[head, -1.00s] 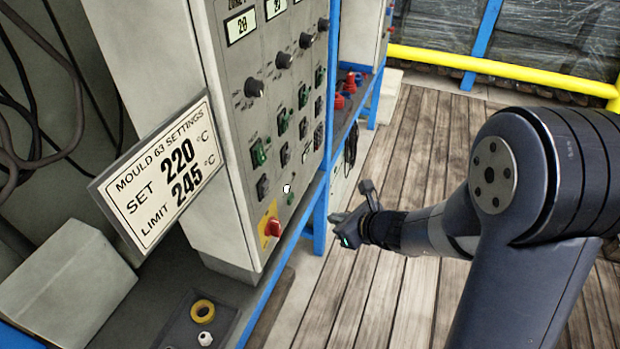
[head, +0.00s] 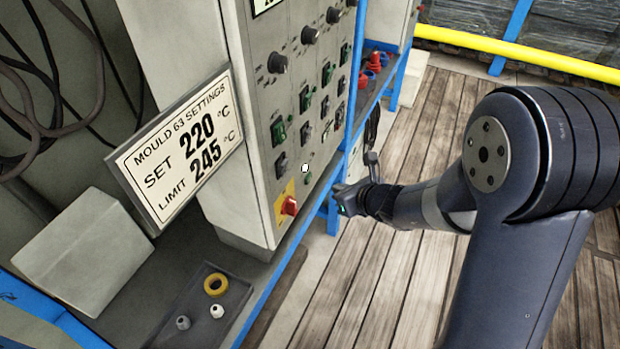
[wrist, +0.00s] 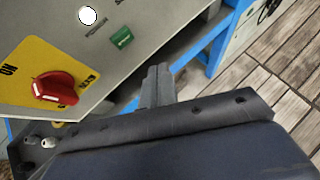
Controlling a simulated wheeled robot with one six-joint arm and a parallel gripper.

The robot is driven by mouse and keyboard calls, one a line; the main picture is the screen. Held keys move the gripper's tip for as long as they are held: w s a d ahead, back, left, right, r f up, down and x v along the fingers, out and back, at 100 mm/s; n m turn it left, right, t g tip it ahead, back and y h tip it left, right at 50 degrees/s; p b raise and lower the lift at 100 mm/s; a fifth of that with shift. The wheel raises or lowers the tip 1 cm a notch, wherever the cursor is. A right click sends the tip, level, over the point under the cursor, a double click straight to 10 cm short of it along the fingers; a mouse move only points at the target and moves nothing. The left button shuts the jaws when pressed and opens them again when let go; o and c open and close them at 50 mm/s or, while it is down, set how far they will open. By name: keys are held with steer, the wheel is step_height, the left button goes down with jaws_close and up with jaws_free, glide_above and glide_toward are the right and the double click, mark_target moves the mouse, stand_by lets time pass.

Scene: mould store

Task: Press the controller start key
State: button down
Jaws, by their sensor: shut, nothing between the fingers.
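The grey controller cabinet (head: 262,150) stands at the left with rows of knobs and switches. Low on its panel is a small green key (head: 308,179), which shows larger in the wrist view (wrist: 121,38); its label is too small to read. My gripper (head: 338,197) is to the right of the panel's lower edge, apart from it. In the wrist view its shut fingers (wrist: 157,84) are empty and lie below and to the right of the green key.
A red rotary switch (wrist: 54,91) on a yellow plate and a round white lamp (wrist: 87,15) are near the green key. A sign (head: 182,150), a tray (head: 237,292) with small rings and a blue bench frame (head: 270,290) are close by. The wooden floor is clear.

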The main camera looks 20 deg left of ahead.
steer(key=shift+w+a+b, duration=0.15)
steer(key=shift+a+b, duration=0.25)
steer(key=shift+a, duration=1.75)
stand_by(0.4)
steer(key=shift+a, duration=0.45)
steer(key=shift+a+b, duration=0.3)
steer(key=shift+b, duration=0.1)
stand_by(0.4)
steer(key=shift+w+d, duration=0.1)
steer(key=shift+d, duration=0.65)
steer(key=d, duration=0.5)
steer(key=shift+s, duration=0.3)
